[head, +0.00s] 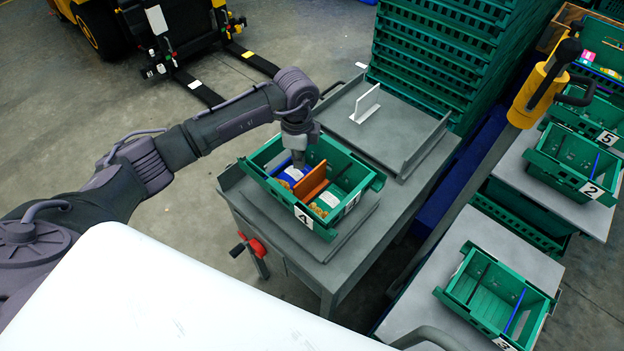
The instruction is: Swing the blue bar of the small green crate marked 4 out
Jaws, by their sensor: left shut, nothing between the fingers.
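The small green crate marked 4 (318,228) sits on a grey work table, its number label on the near side. An upright orange divider (312,182) stands across its inside. Blue-and-white and yellowish packed items lie on both sides of the divider. A thin blue edge shows near the right inner wall, but I cannot tell for sure that it is the blue bar. My left gripper (299,160) points down, shut and empty, over the far left part of the crate; I cannot tell whether it touches anything. It hides part of the contents. My right gripper is not in view.
A grey tray (385,125) with an upright white handle lies behind the crate. Tall stacked green crates (440,50) rise beyond it. Green crates marked 2 (575,165) and 3 (492,295) stand at the right.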

